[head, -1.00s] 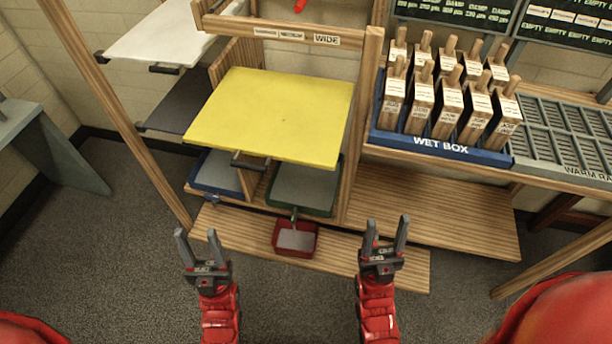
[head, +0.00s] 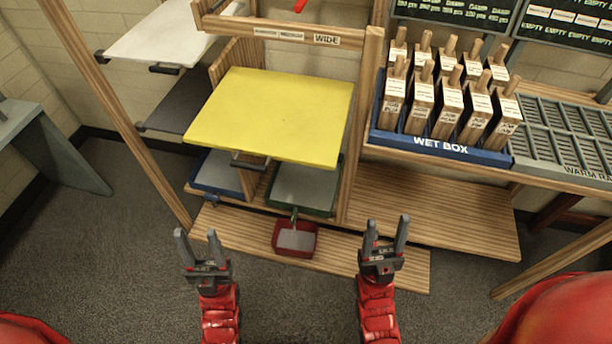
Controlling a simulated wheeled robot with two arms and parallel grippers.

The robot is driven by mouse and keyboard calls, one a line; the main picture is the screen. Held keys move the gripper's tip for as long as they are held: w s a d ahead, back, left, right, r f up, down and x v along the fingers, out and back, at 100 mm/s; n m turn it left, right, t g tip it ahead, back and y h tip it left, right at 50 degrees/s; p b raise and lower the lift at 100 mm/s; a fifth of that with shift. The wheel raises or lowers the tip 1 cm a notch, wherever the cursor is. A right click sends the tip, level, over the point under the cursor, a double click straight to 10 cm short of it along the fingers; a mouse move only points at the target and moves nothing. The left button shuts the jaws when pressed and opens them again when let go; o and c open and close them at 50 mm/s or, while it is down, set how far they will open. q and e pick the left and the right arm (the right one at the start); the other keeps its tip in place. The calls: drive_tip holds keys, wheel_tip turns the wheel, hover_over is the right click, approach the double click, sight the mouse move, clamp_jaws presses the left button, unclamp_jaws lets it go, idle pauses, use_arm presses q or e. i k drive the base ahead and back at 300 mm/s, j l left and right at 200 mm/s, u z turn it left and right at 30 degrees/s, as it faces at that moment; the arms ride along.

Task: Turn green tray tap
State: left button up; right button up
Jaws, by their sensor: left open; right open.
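The green tray (head: 304,209) sits low in the wooden stand, partly hidden under a yellow board (head: 270,115). Its tap (head: 294,214) sticks out at the front, above a small red tray (head: 276,249) on the low wooden step. The tap is small, and I cannot tell which way its handle is set. My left gripper (head: 197,236) is open and empty, in front of the step and left of the red tray. My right gripper (head: 385,232) is open and empty, right of the red tray. Both are apart from the tap.
A blue tray (head: 216,184) with its own tap stands left of the green one. The yellow board's handle (head: 250,161) juts out above the taps. A blue wet box (head: 440,147) of brushes stands on the right shelf. The floor (head: 130,250) at left is clear.

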sight(293, 216)
drive_tip(key=i+l+u, duration=0.1)
drive_tip(key=l+u, duration=1.05)
